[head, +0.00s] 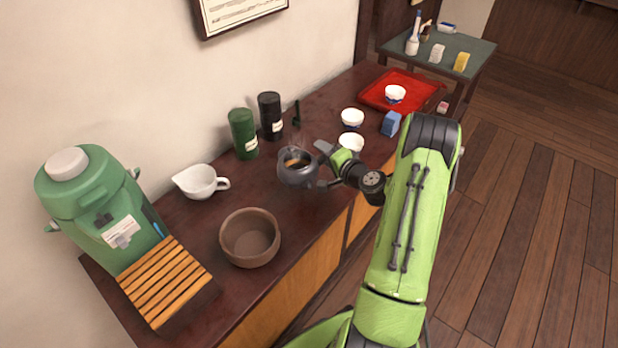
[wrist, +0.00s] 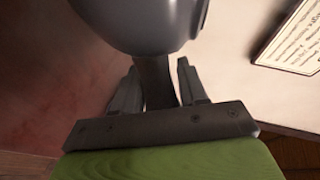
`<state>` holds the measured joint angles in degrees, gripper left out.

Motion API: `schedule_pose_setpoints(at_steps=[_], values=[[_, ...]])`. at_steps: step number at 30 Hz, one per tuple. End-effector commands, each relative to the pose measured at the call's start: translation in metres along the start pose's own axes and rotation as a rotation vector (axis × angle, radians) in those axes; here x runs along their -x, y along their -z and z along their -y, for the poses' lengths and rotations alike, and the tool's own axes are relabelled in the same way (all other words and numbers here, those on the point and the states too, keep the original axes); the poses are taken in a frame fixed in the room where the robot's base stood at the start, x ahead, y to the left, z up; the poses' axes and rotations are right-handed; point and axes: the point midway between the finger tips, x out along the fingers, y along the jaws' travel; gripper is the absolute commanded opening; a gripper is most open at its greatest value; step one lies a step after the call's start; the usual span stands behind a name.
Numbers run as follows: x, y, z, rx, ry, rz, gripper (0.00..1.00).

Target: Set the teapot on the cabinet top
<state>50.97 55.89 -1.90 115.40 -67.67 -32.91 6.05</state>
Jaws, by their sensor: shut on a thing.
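The dark grey teapot (head: 297,171) is at the middle of the dark red-brown cabinet top (head: 205,235), with brown liquid showing in its open mouth. My gripper (head: 326,168) is at the teapot's right side in the head view. In the wrist view my gripper (wrist: 158,88) has its two fingers on either side of the teapot's handle (wrist: 156,75), and the rounded teapot body (wrist: 145,22) lies just beyond. I cannot tell whether the teapot's base touches the cabinet top or is slightly above it.
A brown bowl (head: 250,238), a white pouring cup (head: 199,182), a green canister (head: 243,134) and a black canister (head: 270,117) stand around the teapot. White cups (head: 352,118), a blue block (head: 390,123) and a red tray (head: 377,98) are farther back. A green dispenser (head: 95,205) and slatted wooden stand (head: 165,283) are at left.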

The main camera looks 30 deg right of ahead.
Motion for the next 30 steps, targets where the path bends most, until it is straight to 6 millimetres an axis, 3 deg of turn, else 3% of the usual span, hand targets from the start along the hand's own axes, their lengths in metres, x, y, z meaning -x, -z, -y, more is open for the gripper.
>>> schedule_pose_setpoints(at_steps=[1,11,20,21,26,30], values=[[-0.004,-0.004,-0.013,-0.005,0.003,0.001,0.0],[-0.016,-0.016,-0.057,-0.002,0.002,0.001,0.0],[-0.016,-0.016,-0.059,0.0,0.004,0.0,0.0],[-0.016,-0.016,-0.06,0.001,0.001,0.0,0.44],[-0.016,-0.016,-0.059,0.001,0.001,0.001,0.68],[-0.016,-0.016,-0.059,0.001,0.001,0.001,0.68]])
